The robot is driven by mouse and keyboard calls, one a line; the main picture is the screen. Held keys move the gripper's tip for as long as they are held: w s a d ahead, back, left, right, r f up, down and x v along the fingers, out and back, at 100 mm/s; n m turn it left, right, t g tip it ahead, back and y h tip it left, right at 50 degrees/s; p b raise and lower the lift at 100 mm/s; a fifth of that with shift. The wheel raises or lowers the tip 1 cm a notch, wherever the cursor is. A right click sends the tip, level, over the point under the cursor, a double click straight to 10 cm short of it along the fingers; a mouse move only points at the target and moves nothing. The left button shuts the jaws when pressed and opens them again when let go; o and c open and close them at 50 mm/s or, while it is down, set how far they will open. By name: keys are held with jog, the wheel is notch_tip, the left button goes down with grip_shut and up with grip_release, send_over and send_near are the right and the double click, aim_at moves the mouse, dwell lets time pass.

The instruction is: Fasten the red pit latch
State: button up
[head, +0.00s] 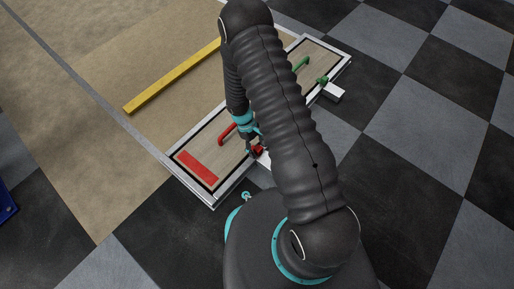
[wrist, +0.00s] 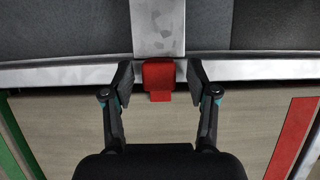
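The red pit latch (wrist: 158,75) is a small red block with a narrower tab, at the metal rim of the pit cover, beside a pale metal plate (wrist: 159,28). In the head view only a bit of the red latch (head: 258,150) shows beside my arm. My gripper (wrist: 160,80) is open, with one finger on each side of the latch and visible gaps to both. In the head view my gripper (head: 251,145) is low at the cover's near edge, partly hidden by my arm. I cannot tell whether the latch is fastened.
The wooden pit cover (head: 184,176) has a red handle (head: 228,132), a red stripe (head: 198,167), a green handle (head: 301,63) and a green latch (head: 322,80). A yellow bar (head: 172,76) lies beyond on tan floor. Checkered floor (head: 410,115) at right is clear.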

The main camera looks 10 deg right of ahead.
jog(key=v, duration=1.2)
dwell(0.4)
jog(key=s+d+r+m+t+y+p, duration=0.1)
jog(key=s+r, duration=0.6)
jog(key=r, duration=0.9)
jog(key=s+d+r+m+t+p, duration=0.2)
jog(key=s+r+t+p, duration=0.3)
jog(key=r, duration=1.1)
jog(key=s+d+r+m+t+y+p, duration=0.1)
jog(key=s+r+m+t+p, duration=0.2)
jog(key=s+r, duration=0.7)
notch_tip(320, 180, up, 7)
jog(key=shift+d+r+m+y, duration=0.1)
jog(key=shift+d+m+y, duration=0.25)
jog(key=shift+m, duration=0.25)
jog(key=shift+s, duration=0.1)
